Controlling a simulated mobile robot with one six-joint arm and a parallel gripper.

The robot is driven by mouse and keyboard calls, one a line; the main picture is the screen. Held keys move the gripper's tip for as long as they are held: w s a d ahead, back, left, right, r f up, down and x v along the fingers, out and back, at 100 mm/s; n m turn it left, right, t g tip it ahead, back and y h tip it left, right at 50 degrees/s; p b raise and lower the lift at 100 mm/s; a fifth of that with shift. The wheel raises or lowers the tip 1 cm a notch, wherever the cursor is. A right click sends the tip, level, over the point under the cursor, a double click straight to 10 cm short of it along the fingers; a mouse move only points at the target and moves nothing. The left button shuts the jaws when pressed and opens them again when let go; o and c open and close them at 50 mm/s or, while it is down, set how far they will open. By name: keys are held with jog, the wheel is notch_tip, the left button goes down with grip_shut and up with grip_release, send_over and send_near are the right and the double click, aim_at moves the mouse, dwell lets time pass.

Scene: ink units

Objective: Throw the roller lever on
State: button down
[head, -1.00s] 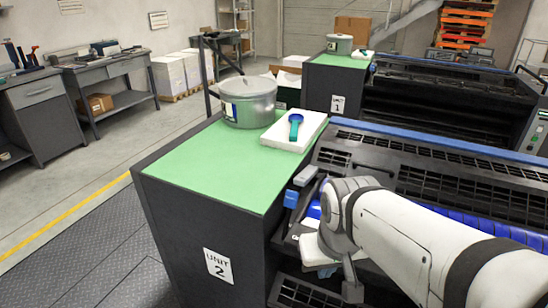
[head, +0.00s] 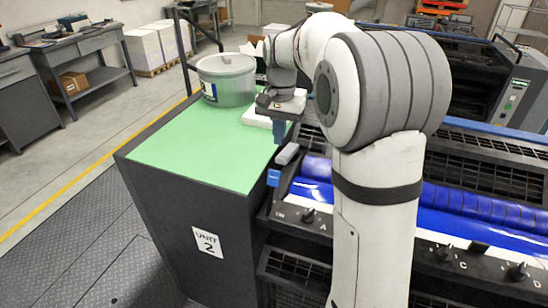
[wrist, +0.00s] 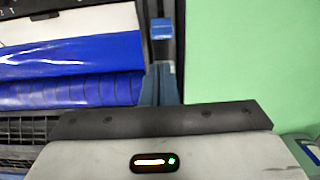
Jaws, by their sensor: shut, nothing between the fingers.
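At the left end of unit 2's press, beside the green top, a grey handle-like block (head: 287,154) and a blue block (head: 273,177) sit close together. The blue block also shows in the wrist view (wrist: 162,28), just beyond my fingertips. I cannot tell which of the two is the roller lever's grip. My gripper (head: 279,132) points down just behind the grey block, its blue-grey fingers shut and empty. In the wrist view, the fingers (wrist: 160,88) lie between the blue roller and the green top. Contact with the lever cannot be told.
The blue roller (head: 460,200) runs right from the lever area. A front panel carries black knobs (head: 309,215).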

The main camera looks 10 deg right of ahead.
jog(key=shift+w, duration=0.35)
notch_tip(320, 180, down, 10)
jog(key=shift+s+a, duration=0.15)
jog(key=shift+s, duration=0.1)
dwell(0.4)
